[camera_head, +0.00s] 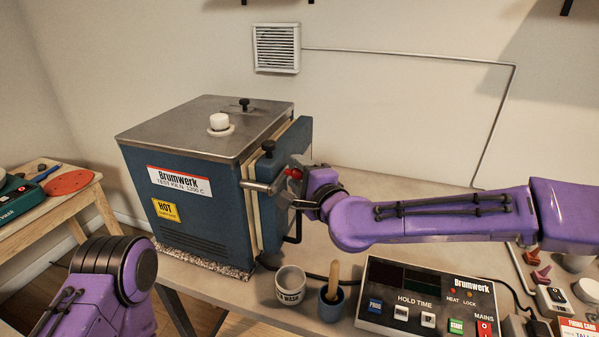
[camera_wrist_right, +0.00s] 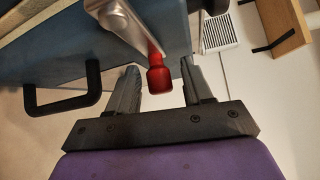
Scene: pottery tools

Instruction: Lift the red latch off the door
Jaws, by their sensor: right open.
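The blue kiln door (camera_head: 296,143) is on the right side of the kiln and looks closed or nearly so. The latch is a metal lever with a red tip (camera_head: 294,173) at the door's front edge. In the right wrist view its red grip (camera_wrist_right: 158,78) hangs between my fingers, its metal arm (camera_wrist_right: 122,22) running up to the left. My right gripper (camera_wrist_right: 160,76) is open around the red grip; I see gaps on both sides. In the head view the gripper (camera_head: 297,188) is partly hidden by its wrist. My left arm shows at lower left, its gripper out of frame.
A black door handle (camera_wrist_right: 65,90) sits left of my right fingers. A white cup (camera_head: 290,285), a blue pot with a wooden tool (camera_head: 331,303) and the control box (camera_head: 428,300) stand below my right arm. A side table (camera_head: 45,205) is at far left.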

